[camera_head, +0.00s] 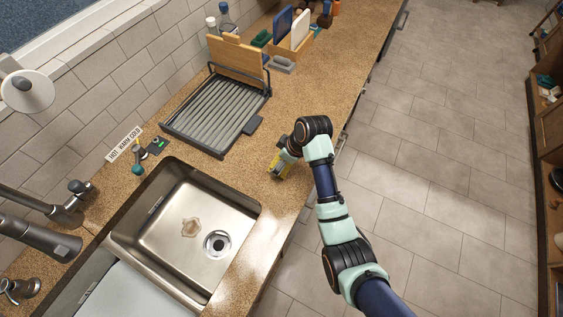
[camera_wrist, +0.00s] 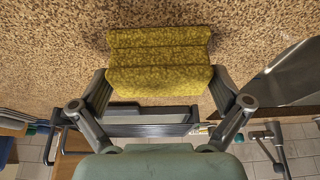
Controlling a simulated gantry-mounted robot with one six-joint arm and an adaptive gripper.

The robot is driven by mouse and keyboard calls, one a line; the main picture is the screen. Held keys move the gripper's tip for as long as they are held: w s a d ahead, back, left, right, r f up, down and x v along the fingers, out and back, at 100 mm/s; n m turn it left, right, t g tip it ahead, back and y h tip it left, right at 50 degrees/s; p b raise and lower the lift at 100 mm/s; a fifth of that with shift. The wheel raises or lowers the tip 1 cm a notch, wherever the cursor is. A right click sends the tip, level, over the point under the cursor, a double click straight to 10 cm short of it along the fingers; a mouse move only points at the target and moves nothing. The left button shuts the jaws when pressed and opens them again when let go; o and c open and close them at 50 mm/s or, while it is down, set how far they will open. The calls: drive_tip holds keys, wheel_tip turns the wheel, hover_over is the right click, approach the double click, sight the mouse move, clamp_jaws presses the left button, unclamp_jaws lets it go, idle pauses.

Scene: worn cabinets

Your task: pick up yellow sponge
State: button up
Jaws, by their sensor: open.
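The yellow sponge (camera_wrist: 160,79) lies on the speckled tan counter and fills the middle of the wrist view. It looks ridged or stepped, with two long grooves across it. My gripper (camera_wrist: 160,92) is open, with one finger at each end of the sponge. The fingertips are close to its ends, but I cannot tell whether they touch. In the head view my gripper (camera_head: 280,167) is low over the counter near its front edge, right of the sink. Only a little yellow shows there, mostly hidden by the gripper.
A steel sink (camera_head: 170,221) lies left of my gripper. A grey dish rack (camera_head: 215,112) stands behind it on the counter. Farther back are a wooden holder with boards (camera_head: 294,44) and bottles (camera_head: 226,19). The counter around the sponge is clear.

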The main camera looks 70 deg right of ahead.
drive_tip(key=shift+c, duration=0.3)
drive_tip(key=c, duration=0.6)
drive_tip(key=shift+c, duration=0.2)
wheel_tip(320, 180, up, 20)
drive_tip(key=p, duration=0.8)
drive_tip(key=shift+r, duration=0.1)
